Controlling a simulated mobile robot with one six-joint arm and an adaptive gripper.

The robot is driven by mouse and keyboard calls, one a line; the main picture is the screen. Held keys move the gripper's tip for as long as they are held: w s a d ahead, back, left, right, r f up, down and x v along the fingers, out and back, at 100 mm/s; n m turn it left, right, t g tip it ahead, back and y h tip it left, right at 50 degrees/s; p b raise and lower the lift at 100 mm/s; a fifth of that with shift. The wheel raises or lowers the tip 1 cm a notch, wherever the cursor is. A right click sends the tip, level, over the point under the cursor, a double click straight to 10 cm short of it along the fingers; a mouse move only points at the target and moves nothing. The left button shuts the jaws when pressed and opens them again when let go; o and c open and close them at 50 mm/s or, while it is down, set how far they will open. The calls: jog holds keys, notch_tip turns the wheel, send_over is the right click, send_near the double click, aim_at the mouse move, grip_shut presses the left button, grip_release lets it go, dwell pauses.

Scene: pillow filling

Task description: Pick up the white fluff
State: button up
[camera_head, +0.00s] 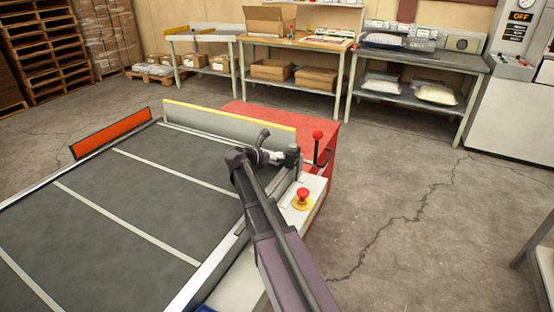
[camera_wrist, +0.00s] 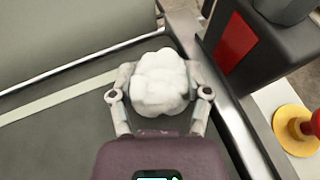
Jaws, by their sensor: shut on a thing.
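The white fluff (camera_wrist: 160,82) is a lumpy, rounded white clump in the wrist view, between the two fingers of my gripper (camera_wrist: 160,92). The fingers press on its left and right sides, and my gripper is shut on it. Below it is the dark grey surface with pale stripes (camera_wrist: 50,140); I cannot tell whether the fluff touches it. In the head view my gripper (camera_head: 275,157) is near the far right corner of the striped surface (camera_head: 140,190), and only a small bit of white shows there, largely hidden by the arm.
A grey upright board with a yellow top edge (camera_head: 225,122) stands along the far side. A red lever (camera_head: 318,136) and a red stop button on a yellow base (camera_head: 303,195) are close on the right. An orange-red panel (camera_head: 110,133) stands at left.

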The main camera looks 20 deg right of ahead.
aim_at(275, 154)
jog(key=shift+r, duration=0.2)
notch_tip(275, 154, up, 10)
jog(key=p, duration=1)
jog(key=shift+f, duration=0.2)
dwell(0.6)
